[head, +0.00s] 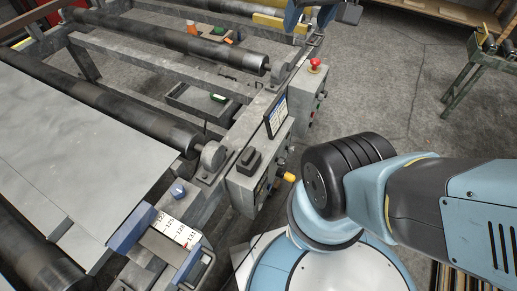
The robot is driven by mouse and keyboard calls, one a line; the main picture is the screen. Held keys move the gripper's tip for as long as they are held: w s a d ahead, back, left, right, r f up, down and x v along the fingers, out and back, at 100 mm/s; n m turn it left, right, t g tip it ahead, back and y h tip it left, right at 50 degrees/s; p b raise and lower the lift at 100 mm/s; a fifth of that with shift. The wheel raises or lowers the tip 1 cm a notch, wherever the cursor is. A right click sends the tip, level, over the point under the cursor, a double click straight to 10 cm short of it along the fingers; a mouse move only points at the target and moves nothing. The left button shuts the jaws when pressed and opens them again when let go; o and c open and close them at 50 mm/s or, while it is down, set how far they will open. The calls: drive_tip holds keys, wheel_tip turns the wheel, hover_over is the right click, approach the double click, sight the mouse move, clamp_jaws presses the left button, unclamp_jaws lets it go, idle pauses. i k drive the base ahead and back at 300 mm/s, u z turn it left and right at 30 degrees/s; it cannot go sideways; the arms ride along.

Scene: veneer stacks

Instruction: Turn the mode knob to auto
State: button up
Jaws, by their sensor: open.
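A grey control box (238,188) is fixed to the side of the roller machine, left of my arm. A black knob (249,158) stands on its top; it may be the mode knob, but I can read no label or pointer position. A yellow-orange part (289,177) sticks out from the box's right side. My arm covers the right side of the view and runs out of the right edge.
A tilted display panel (276,116) stands behind the box. Beyond it is another box with a red mushroom button (314,65). A grey sheet (75,135) lies over the rollers at left. A green bench (480,65) stands far right. The floor (390,85) between is clear.

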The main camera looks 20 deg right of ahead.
sight(280, 160)
drive_tip(key=z, duration=0.6)
drive_tip(key=k, duration=0.95)
drive_tip(key=u, duration=0.85)
